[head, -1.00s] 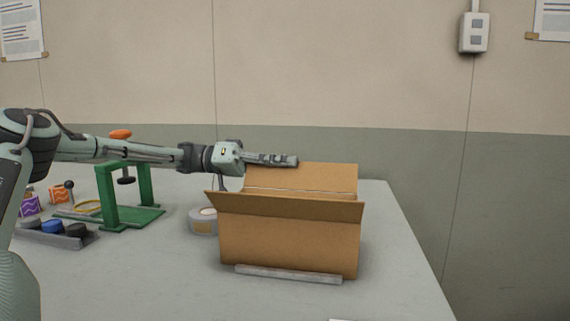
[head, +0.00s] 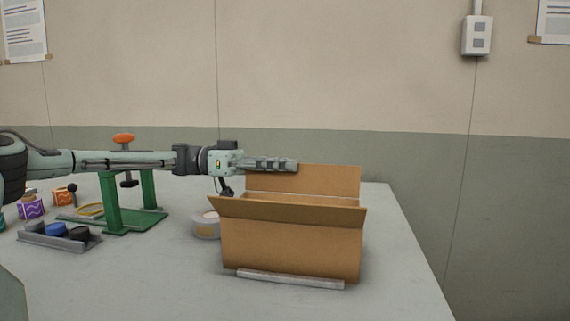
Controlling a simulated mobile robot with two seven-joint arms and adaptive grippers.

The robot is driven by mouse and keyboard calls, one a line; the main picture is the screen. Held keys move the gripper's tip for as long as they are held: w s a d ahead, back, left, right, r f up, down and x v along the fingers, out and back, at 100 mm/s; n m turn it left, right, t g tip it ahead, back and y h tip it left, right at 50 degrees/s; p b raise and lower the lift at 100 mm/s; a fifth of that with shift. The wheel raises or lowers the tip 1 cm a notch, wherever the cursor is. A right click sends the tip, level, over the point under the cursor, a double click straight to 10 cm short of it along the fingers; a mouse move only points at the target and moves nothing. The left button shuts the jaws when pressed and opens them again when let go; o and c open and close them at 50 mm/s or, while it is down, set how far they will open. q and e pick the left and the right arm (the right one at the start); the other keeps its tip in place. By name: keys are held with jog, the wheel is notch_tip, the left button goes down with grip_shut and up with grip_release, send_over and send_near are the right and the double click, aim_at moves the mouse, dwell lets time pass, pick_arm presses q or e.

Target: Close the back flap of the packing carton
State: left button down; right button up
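The packing carton (head: 290,245) stands on the table with its top open. Its back flap (head: 325,180) stands up at the far side. Its front flap (head: 288,208) tilts outward toward me. My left gripper (head: 296,165) reaches in from the left, level, with its fingers at the upper left part of the back flap and overlapping it in the picture. I cannot tell whether they touch it. The fingers look pressed together, with nothing seen between them. The inside of the carton is mostly hidden by the front flap. My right gripper is out of view.
A grey bar (head: 290,279) lies along the carton's front base. A tape roll (head: 206,225) stands at its left. Further left are a green stand (head: 113,205), a grey tray (head: 60,238) and small patterned boxes (head: 31,208). The table (head: 400,250) is clear right of the carton.

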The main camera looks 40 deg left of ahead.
pick_arm(q)
jog(key=shift+s, duration=0.1)
dwell(0.5)
jog(key=c, duration=1.8)
grip_release()
jog(key=v, duration=0.7)
jog(key=shift+s+a, duration=0.15)
jog(key=shift+a, duration=0.05)
